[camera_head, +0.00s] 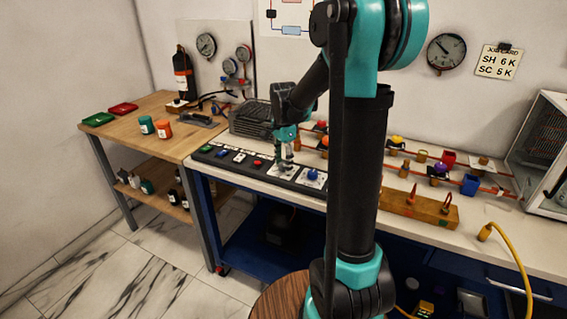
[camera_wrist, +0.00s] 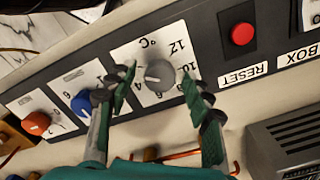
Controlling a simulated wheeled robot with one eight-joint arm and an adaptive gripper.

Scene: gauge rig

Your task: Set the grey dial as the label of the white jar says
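The grey dial (camera_wrist: 160,75) sits on a white plate with a °C scale; 12 and 10 are readable, and the scale appears upside down in the wrist view. My gripper (camera_wrist: 156,88) is open, with one finger on each side of the dial and gaps showing between. In the head view my gripper (camera_head: 285,165) points down over the panel and hides the dial. The dial's pointer direction is too unclear to read. I cannot make out a white jar or its label with certainty; small dark and pale containers stand on the lower shelf at left.
A teal jar (camera_head: 146,125) and an orange jar (camera_head: 163,129) stand on the wooden table. A job card (camera_head: 498,62) reads "SH 6 K, SC 5 K".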

